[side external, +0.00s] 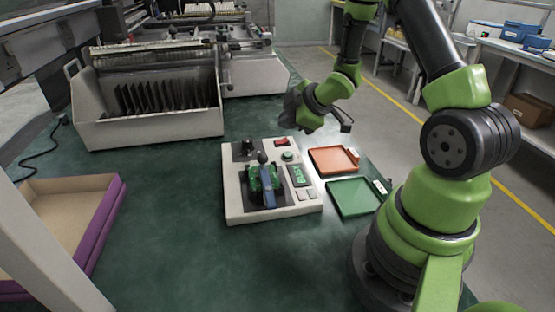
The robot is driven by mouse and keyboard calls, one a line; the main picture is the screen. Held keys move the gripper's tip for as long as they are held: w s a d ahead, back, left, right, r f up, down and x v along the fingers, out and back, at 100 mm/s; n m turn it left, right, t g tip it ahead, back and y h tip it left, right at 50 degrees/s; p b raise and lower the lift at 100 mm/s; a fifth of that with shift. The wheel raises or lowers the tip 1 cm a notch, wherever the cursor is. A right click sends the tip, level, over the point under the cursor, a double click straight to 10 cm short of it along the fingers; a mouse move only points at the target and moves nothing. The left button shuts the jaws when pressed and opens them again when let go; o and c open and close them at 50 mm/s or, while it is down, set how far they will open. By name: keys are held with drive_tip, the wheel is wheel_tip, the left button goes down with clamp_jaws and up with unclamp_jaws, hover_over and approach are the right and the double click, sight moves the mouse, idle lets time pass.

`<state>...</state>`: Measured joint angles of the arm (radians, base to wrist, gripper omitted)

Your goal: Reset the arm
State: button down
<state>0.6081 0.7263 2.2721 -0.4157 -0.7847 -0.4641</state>
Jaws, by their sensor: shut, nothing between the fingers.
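My gripper (294,105) is the dark end of my green arm. It hangs in the air above and behind the white test box (236,205), to the right of the open machine. It looks shut and holds nothing. Its fingertips are small and dark, hard to make out. My arm is bent, rising from the base at the right and coming down to the wrist.
A purple-sided box (106,222) stands left. Green table is bare between.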

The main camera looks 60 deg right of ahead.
drive_tip(key=s+a+r+m+g+h, duration=0.1)
drive_tip(key=s+a+r+m, duration=0.2)
drive_tip(key=r, duration=0.5)
drive_tip(key=s+a+r+m+h, duration=0.1)
drive_tip(key=s+a+r+m, duration=0.1)
drive_tip(key=a+r+m, duration=0.35)
drive_tip(key=s+a+r+m+g+y, duration=0.1)
drive_tip(key=s+a+r+m+y, duration=0.2)
drive_tip(key=s+a+r, duration=0.3)
drive_tip(key=s+a+y, duration=0.1)
drive_tip(key=s+a, duration=0.2)
drive_tip(key=s, duration=0.3)
drive_tip(key=shift+s+m+y, duration=0.25)
drive_tip(key=shift+m+y, duration=0.05)
drive_tip(key=shift+m, duration=0.05)
drive_tip(key=shift+r, duration=0.1)
